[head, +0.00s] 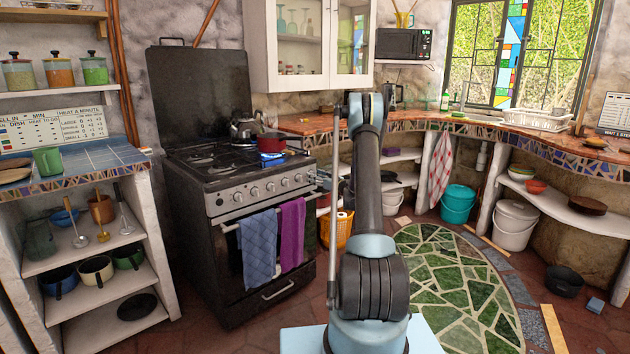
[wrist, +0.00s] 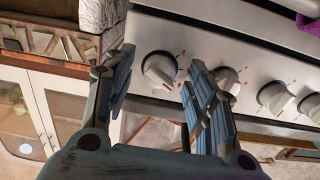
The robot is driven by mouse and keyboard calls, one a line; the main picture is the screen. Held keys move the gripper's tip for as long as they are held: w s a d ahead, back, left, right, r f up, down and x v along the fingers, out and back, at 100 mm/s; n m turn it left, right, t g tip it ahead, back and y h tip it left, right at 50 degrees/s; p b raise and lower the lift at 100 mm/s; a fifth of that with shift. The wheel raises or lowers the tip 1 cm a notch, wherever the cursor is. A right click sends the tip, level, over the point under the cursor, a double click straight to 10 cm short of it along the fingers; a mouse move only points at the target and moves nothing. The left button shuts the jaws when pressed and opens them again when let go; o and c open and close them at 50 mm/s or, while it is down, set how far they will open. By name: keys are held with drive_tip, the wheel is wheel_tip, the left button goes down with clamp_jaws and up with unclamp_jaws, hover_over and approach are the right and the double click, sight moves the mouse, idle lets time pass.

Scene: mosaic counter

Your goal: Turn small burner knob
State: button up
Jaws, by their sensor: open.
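A row of pale round knobs (head: 270,187) runs along the silver front panel of the dark stove (head: 200,95). In the wrist view, the panel appears upside down. One white knob (wrist: 159,69) near the panel's end shows between the two blue-grey fingers of my gripper (wrist: 160,64). The fingers are open and spread to either side of it; I cannot tell whether they touch it. A second knob (wrist: 226,80) is just right of the right finger and partly hidden by it. In the head view my arm stands right of the stove, and my gripper cannot be made out clearly.
A blue towel (head: 258,248) and a purple towel (head: 291,235) hang on the oven handle. A kettle (head: 245,128) and a red pot (head: 271,143) stand on the stove top. The mosaic counter (head: 450,128) adjoins the stove's right side. An orange bin (head: 341,228) stands below it.

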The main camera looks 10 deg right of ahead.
drive_tip(key=shift+w+a, duration=0.2)
drive_tip(key=shift+w, duration=0.1)
drive_tip(key=c, duration=1.1)
drive_tip(key=shift+o, duration=0.2)
drive_tip(key=shift+m, duration=0.4)
drive_tip(key=m, duration=0.5)
drive_tip(key=shift+m, duration=0.4)
drive_tip(key=m, duration=0.5)
drive_tip(key=shift+m, duration=0.3)
